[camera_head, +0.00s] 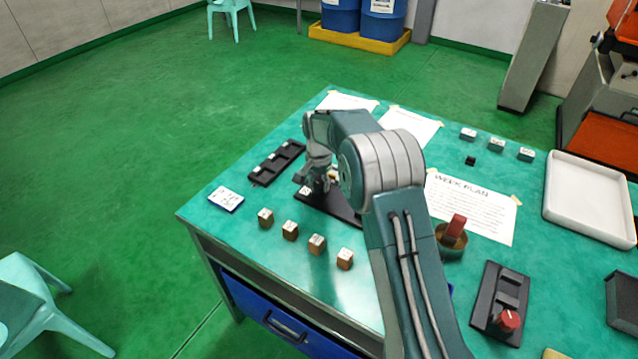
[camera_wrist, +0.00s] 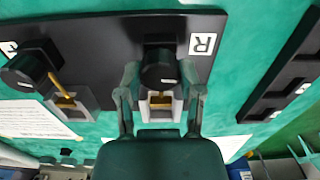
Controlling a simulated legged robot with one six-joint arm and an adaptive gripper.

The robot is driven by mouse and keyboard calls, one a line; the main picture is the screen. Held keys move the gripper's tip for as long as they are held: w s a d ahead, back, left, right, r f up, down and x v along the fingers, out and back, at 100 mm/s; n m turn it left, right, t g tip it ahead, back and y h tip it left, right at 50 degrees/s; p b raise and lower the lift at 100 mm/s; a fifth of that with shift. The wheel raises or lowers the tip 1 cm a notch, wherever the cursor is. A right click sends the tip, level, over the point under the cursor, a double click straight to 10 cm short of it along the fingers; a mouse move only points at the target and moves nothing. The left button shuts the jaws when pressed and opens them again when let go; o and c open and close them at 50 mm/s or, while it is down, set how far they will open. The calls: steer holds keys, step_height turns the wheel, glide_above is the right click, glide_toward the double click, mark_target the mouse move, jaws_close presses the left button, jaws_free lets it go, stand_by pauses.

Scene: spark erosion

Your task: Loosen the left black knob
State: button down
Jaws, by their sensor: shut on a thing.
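A dark plate (camera_head: 343,212) lies on the green table, partly hidden by my arm in the head view. In the wrist view the plate (camera_wrist: 105,45) carries two black knobs, each with a grey block and a brass-coloured piece beside it. One knob (camera_wrist: 160,68) is beside a white label (camera_wrist: 202,44) that looks like an R. The other black knob (camera_wrist: 28,70) is at the picture's left, by a label cut off at the edge. My gripper (camera_wrist: 161,78) is shut on the knob by the R-like label, one finger on each side. In the head view my gripper (camera_head: 318,182) hides this knob.
A black tray (camera_head: 277,162) lies left of the plate. Several wooden blocks (camera_head: 290,231) line the front edge. A tin (camera_head: 452,240) with a red object, a red-knobbed fixture (camera_head: 500,302) and a white tray (camera_head: 588,200) are to the right.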

steer(key=n, duration=0.5)
steer(key=shift+n, duration=0.3)
steer(key=n, duration=0.4)
steer(key=shift+n, duration=0.3)
steer(key=n, duration=0.9)
steer(key=shift+w, duration=0.1)
steer(key=shift+c, duration=1.3)
jaws_free()
steer(key=shift+r, duration=0.1)
